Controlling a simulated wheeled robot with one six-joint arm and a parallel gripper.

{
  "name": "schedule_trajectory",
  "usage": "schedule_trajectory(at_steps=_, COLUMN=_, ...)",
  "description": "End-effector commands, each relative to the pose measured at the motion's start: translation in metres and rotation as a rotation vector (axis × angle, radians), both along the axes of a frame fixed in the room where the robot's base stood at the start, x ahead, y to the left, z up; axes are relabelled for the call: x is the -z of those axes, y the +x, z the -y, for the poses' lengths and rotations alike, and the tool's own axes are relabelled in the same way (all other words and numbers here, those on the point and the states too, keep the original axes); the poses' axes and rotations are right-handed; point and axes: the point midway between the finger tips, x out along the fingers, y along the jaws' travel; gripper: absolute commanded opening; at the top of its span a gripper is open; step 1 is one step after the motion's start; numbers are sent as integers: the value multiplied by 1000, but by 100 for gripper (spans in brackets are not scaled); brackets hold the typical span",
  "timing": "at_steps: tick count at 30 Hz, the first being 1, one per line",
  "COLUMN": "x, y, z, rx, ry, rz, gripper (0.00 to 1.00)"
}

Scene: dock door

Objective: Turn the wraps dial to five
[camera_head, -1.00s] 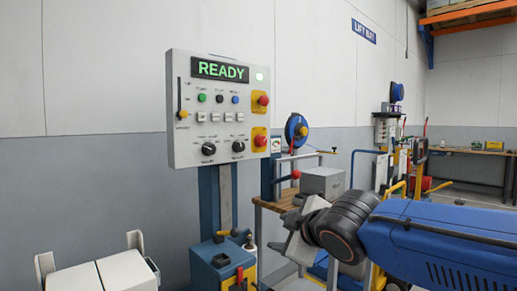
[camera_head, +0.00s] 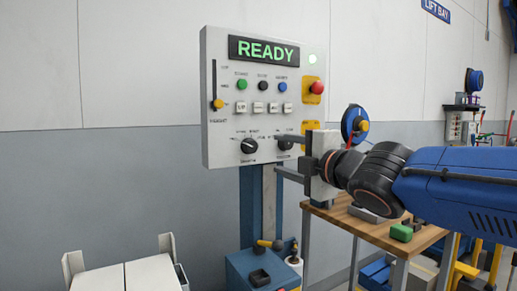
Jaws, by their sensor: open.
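The grey control panel (camera_head: 222,140) stands on a blue post and shows READY in green. Two black dials sit in its bottom row: a left dial (camera_head: 249,146) and a right dial (camera_head: 284,143). Their labels are too small to read, so I cannot tell which is the wraps dial or its setting. My gripper (camera_head: 279,155) is open, reaching in from the right at the panel's lower right. Its upper finger overlaps the right dial and partly hides it; its lower finger is below. I cannot tell whether it touches the dial.
The panel also bears a slider with a yellow knob (camera_head: 217,104), a green button (camera_head: 242,85), a blue button (camera_head: 283,86) and a red mushroom button (camera_head: 317,88). A wooden bench (camera_head: 340,222) with a green block (camera_head: 401,233) stands below my arm. White boxes (camera_head: 98,279) stand front left.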

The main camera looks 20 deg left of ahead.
Motion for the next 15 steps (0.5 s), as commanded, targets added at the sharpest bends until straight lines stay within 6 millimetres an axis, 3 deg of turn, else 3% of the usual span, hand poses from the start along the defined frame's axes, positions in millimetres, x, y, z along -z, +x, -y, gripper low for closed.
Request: schedule_trajectory(at_steps=15, x=1, y=54, z=-62, rx=1, ry=0, rz=-3, gripper=51)
